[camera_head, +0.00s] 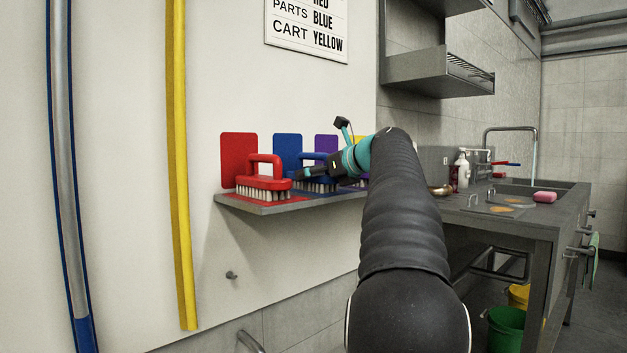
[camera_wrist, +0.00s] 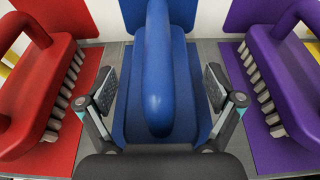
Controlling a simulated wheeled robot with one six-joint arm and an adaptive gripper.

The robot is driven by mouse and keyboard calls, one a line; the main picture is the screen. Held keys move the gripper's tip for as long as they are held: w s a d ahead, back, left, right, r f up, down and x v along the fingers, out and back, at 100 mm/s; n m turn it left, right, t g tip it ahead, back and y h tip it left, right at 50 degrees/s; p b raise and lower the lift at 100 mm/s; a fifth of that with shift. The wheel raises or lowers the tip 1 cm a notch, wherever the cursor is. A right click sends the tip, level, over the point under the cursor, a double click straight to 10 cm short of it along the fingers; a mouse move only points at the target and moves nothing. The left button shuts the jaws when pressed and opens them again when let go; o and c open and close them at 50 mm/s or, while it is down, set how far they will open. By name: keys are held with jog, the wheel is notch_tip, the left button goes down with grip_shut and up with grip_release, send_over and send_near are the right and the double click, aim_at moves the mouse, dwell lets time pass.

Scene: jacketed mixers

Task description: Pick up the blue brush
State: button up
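The blue brush (camera_wrist: 157,85) stands upright on its blue mat on the shelf, its handle running along the middle of the wrist view. My gripper (camera_wrist: 160,98) is open, with one finger on each side of the blue brush. Gaps show between the fingers and the brush. In the head view my gripper (camera_head: 312,172) is at the shelf in front of the blue brush (camera_head: 322,186), hiding part of it.
A red brush (camera_head: 264,180) stands to the left on the grey shelf (camera_head: 262,207); a purple brush (camera_wrist: 290,75) stands to the right. Coloured panels are on the wall behind. A sink counter (camera_head: 500,213) is at the right.

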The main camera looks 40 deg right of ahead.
jog(key=c, duration=1.3)
